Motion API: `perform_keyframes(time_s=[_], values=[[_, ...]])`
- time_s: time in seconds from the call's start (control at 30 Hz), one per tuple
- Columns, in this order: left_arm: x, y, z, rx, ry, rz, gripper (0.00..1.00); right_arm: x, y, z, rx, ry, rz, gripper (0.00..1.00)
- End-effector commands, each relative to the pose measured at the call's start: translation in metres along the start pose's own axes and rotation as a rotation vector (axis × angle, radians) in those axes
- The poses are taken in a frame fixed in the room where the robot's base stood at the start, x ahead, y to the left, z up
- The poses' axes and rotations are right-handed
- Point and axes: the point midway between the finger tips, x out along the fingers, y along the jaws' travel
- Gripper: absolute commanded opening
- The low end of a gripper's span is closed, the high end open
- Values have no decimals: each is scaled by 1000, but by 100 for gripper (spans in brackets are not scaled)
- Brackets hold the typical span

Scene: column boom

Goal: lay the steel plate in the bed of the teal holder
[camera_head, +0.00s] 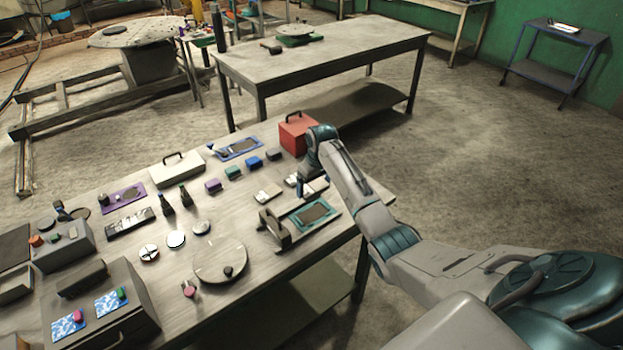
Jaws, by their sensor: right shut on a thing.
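The teal holder (334,210) lies near the right end of the workbench, with a dark rectangular bed in its middle. My right gripper (301,190) reaches down just behind the holder, apart from its bed. It is shut on a thin, pale, flat piece that I take for the steel plate (318,185); my fingers and arm hide part of it. The plate is small here, and I cannot tell whether it touches the bench. My left gripper is not in view.
A grey-brown handled block (273,228) stands at the holder's left side. A small pale plate (268,193) lies left of my gripper. A red box (297,134) stands behind. A round disc with a knob (220,258) lies front left.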

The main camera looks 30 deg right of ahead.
Motion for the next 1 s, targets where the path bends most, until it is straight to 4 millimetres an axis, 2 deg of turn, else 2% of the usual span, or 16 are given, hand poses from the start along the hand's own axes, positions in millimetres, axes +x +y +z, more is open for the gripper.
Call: perform_keyframes(time_s=[0.1, 0.2, 0.27, 0.37, 0.47, 0.57, 0.83, 1.0], values=[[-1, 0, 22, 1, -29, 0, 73, 10, 0, 1, -1, 0, 0, 46], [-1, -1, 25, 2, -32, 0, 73, 20, 0, 2, -1, 1, 0, 46], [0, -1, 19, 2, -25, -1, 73, 25, 0, 3, -1, 1, 0, 46], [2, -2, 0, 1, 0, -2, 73, 34, 0, 5, -1, 1, 0, 46], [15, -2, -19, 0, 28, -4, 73, 48, 0, 7, -1, 3, 1, 46], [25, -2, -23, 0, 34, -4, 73, 57, 0, 8, -1, 3, 1, 46], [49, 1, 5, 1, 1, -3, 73, 80, 0, 11, -1, 3, 1, 46], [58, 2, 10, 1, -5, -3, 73, 91, 0, 13, -1, 3, 1, 46]])
